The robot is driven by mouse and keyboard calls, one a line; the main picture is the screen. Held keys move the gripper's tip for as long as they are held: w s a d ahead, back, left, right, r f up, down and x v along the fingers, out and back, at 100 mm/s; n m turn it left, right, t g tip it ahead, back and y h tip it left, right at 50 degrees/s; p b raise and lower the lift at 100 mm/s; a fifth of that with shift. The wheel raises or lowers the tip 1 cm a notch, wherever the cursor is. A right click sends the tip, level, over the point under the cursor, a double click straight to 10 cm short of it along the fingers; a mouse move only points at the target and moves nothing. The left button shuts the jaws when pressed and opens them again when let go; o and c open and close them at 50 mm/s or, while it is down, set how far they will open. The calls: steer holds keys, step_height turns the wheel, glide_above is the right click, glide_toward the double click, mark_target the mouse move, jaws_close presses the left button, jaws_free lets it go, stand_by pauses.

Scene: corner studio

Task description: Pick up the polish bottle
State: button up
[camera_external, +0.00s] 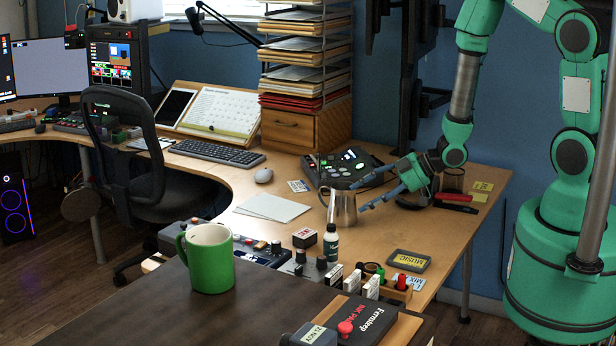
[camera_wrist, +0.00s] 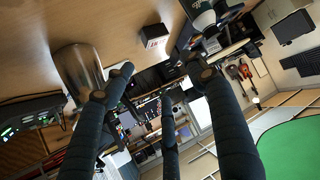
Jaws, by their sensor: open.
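In the wrist view, the spread fingers of my gripper (camera_wrist: 166,75) are empty. The steel cup (camera_wrist: 80,72) is beside the left finger there. A white and dark object at the top right may be the bottle, but I cannot tell.
A small dark box (camera_external: 304,238) stands left of the bottle. A black device (camera_external: 339,168) lies behind the cup. A MUSIC case (camera_external: 408,260) and small jars (camera_external: 372,269) are in front. A green mug (camera_external: 208,258) stands on the dark near table. Bare desk (camera_external: 378,232) lies right of the bottle.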

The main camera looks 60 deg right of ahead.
mark_target(330, 246)
steer(key=s+a+f+y, duration=0.3)
steer(key=s+a+f, duration=0.2)
steer(key=f, duration=0.1)
steer(key=shift+s+t, duration=0.3)
steer(key=shift+s, duration=0.1)
steer(key=shift+w, duration=0.1)
steer(key=shift+b+x, duration=0.6)
steer(key=shift+x, duration=3.6)
steer(key=shift+b+x, duration=0.5)
steer(key=shift+x, duration=2.1)
steer(key=shift+r, duration=0.1)
steer(key=c, duration=1)
